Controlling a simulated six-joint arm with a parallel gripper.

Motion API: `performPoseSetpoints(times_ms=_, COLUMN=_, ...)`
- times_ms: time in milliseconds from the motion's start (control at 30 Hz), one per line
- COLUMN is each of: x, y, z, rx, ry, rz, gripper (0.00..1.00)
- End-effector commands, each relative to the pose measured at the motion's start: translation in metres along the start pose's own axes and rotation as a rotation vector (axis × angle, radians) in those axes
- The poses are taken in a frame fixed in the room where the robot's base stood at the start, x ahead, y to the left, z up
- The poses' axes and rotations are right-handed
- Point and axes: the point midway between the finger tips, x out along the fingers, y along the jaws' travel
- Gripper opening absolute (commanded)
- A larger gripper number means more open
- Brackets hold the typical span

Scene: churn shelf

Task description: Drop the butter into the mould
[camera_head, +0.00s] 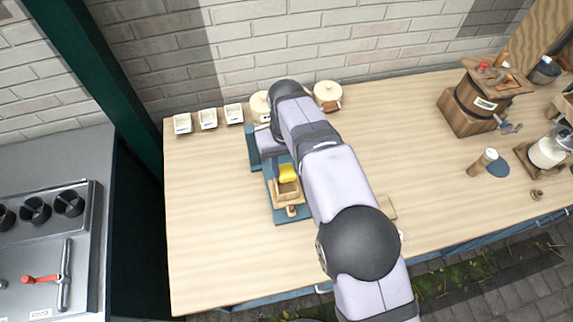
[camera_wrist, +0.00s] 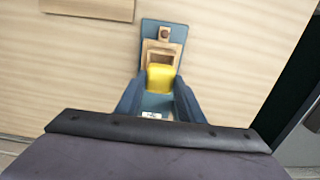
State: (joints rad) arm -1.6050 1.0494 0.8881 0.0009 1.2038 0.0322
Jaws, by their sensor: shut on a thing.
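The butter is a yellow block (camera_head: 288,172); it also shows in the wrist view (camera_wrist: 160,77) between the fingertips. My gripper (camera_wrist: 158,92) is shut on the butter. The wooden mould (camera_head: 287,191) is a small open box with a handle, lying on a blue mat (camera_head: 277,214). In the wrist view the mould (camera_wrist: 162,47) shows just beyond the butter, and its near part is hidden by the butter. The butter appears at the mould's far end in the head view; I cannot tell whether it touches the mould.
Several small white dishes (camera_head: 208,119) stand at the table's back left. Pale round crocks (camera_head: 327,93) stand at the back. A wooden churn (camera_head: 478,101) and a glass jar (camera_head: 547,152) are at the right. The table (camera_head: 215,230) left of the mat is clear.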

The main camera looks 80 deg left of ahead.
Motion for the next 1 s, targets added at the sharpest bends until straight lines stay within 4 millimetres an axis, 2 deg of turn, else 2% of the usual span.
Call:
performPoseSetpoints(times_ms=267, x=0.007, y=0.0, z=0.0, rx=0.002, ry=0.0, rz=0.0, gripper=0.15)
performPoseSetpoints(times_ms=667, x=0.035, y=0.0, z=0.001, rx=0.003, ry=0.0, rz=0.0, gripper=0.15)
performPoseSetpoints(times_ms=1000, x=0.046, y=0.0, z=0.0, rx=0.003, ry=0.0, rz=0.0, gripper=0.15)
